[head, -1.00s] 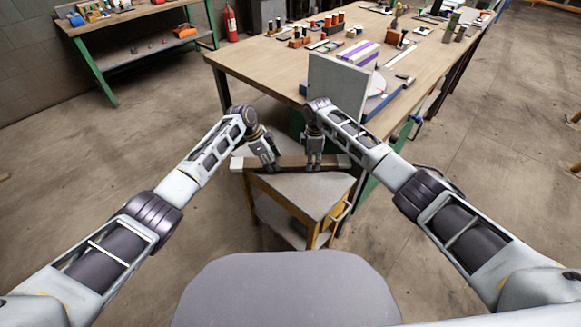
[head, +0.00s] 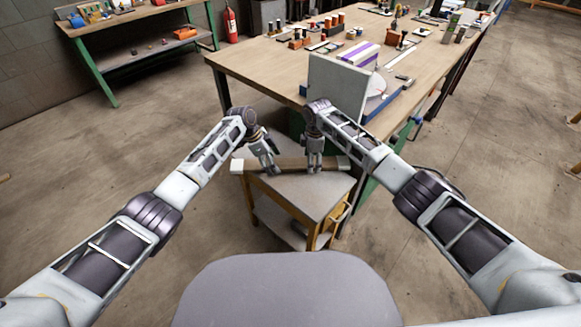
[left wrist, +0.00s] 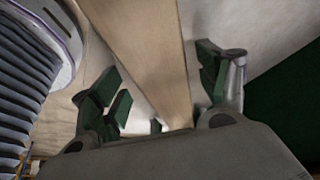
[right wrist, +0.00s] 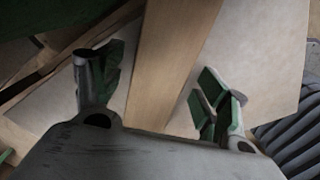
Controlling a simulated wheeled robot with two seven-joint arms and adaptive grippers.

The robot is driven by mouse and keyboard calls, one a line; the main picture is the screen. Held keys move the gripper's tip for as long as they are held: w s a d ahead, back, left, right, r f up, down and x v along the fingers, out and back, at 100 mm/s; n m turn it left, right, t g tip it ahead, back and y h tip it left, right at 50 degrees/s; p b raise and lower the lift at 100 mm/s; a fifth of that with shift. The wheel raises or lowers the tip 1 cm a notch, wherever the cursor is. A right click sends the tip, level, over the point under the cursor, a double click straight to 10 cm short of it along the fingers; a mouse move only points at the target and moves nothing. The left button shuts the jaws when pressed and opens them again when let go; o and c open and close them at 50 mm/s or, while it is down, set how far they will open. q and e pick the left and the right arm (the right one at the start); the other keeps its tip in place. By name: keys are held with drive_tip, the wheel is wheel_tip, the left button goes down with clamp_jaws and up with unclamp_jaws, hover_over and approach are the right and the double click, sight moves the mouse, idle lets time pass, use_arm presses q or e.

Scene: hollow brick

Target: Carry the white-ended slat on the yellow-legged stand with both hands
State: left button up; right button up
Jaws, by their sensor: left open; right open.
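The white-ended slat (head: 291,163) lies across the far part of the yellow-legged stand (head: 308,192), its white ends reaching to either side. My left gripper (head: 270,170) is over the slat left of its middle. In the left wrist view its open fingers (left wrist: 165,90) stand on either side of the brown slat (left wrist: 150,50). My right gripper (head: 314,168) is over the slat right of its middle. In the right wrist view its open fingers (right wrist: 160,95) also stand either side of the slat (right wrist: 170,60). Whether any finger touches the slat cannot be told.
A large wooden workbench (head: 260,72) with several tools and parts stands behind the stand. A grey panel (head: 335,88) stands upright at its near edge, close behind my right gripper. A green-legged bench (head: 130,56) and a fire extinguisher (head: 230,25) are at back left. The floor at left is clear.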

use_arm(q)
drive_tip(key=shift+r, duration=0.15)
drive_tip(key=v, duration=1.1)
drive_tip(key=shift+a+r, duration=0.25)
drive_tip(key=shift+r, duration=0.05)
use_arm(e)
drive_tip(key=shift+r, duration=0.1)
wheel_tip(320, 180, up, 12)
idle(0.8)
use_arm(q)
drive_tip(key=shift+s+f, duration=0.1)
use_arm(e)
drive_tip(key=shift+s+f, duration=0.1)
drive_tip(key=shift+f, duration=0.1)
idle(0.3)
